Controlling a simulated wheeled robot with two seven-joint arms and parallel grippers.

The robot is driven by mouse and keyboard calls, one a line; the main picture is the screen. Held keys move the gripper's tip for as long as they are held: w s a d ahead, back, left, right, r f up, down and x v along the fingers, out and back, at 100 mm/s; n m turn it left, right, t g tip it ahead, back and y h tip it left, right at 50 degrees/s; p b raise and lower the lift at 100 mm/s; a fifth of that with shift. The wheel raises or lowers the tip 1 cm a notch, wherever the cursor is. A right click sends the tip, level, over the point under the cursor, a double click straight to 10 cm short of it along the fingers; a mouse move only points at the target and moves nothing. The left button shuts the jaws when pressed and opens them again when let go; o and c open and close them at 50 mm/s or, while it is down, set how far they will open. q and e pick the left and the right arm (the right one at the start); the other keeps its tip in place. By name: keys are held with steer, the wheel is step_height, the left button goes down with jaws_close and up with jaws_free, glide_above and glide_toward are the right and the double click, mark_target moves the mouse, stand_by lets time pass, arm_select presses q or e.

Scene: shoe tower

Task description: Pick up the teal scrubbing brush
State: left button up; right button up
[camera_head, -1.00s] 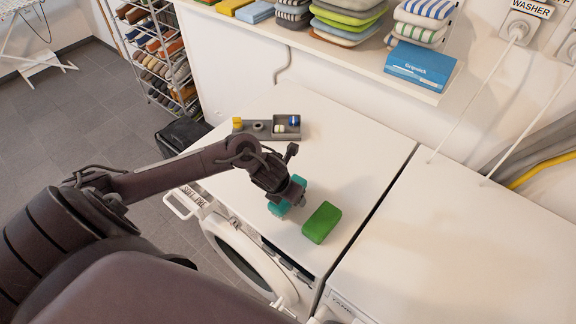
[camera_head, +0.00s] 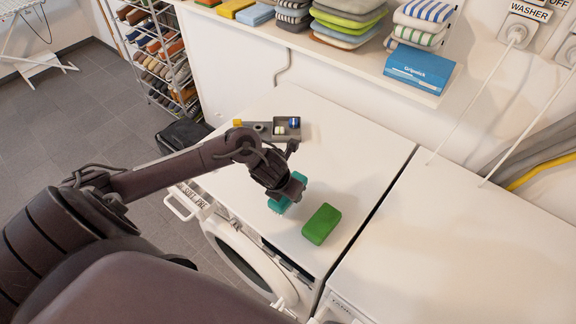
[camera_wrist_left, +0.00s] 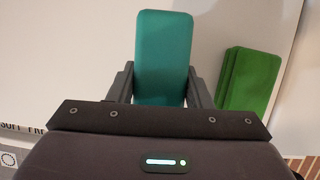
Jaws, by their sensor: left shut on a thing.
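The teal scrubbing brush (camera_head: 279,205) is between the fingers of my left gripper (camera_head: 288,190), above the front part of the white washer top (camera_head: 345,170). In the left wrist view the teal brush (camera_wrist_left: 163,58) stands lengthwise between the two dark fingers of my left gripper (camera_wrist_left: 160,85), which is shut on it. Part of the brush is hidden by the gripper in the head view. Whether it is clear of the surface is hard to tell. My right gripper is not in view.
A green block (camera_head: 321,224) lies on the washer top just right of the brush; it also shows in the left wrist view (camera_wrist_left: 248,80). A grey tray (camera_head: 262,131) with small items sits at the back left. A shelf with folded cloths and a blue box (camera_head: 419,68) is behind.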

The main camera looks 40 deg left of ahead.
arm_select(q)
step_height(320, 180, up, 9)
steer(key=shift+w+r+p, duration=0.15)
steer(key=shift+r+p, duration=0.05)
steer(key=shift+p, duration=0.1)
step_height(320, 180, up, 9)
steer(key=p, duration=0.3)
steer(key=shift+p, duration=0.4)
